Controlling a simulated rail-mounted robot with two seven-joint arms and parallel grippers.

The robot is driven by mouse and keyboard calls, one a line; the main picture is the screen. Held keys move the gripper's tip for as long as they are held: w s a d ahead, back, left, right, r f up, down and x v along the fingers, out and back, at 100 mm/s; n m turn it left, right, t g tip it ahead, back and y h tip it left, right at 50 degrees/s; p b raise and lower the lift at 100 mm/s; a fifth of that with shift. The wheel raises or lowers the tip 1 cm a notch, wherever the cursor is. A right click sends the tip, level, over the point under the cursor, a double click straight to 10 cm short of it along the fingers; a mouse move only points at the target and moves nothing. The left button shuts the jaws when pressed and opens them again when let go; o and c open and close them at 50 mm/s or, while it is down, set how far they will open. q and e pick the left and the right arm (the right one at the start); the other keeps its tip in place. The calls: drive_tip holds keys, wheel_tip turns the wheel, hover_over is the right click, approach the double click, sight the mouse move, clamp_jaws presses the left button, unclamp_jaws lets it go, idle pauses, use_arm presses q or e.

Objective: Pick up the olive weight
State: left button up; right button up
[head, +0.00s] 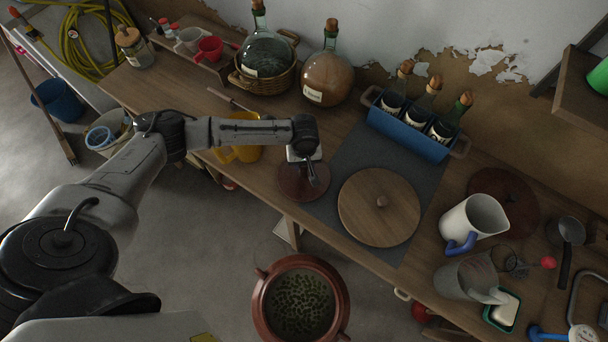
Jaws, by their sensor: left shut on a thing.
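My left gripper (313,178) points down over a small dark reddish-brown disc (292,186), which I take for the olive weight, near the front edge of the bench. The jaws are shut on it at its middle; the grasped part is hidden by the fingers. I cannot tell whether the disc touches the bench or is slightly raised. A terracotta crock (262,312) with green olives (301,302) in it stands below, in front of the bench. My right gripper is not in view.
Behind are a blue bottle carrier (408,135) and demijohns (328,78). A white pitcher (474,217) stands right.

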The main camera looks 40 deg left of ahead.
use_arm(q)
clamp_jaws()
drive_tip(key=shift+r, duration=0.1)
idle(0.4)
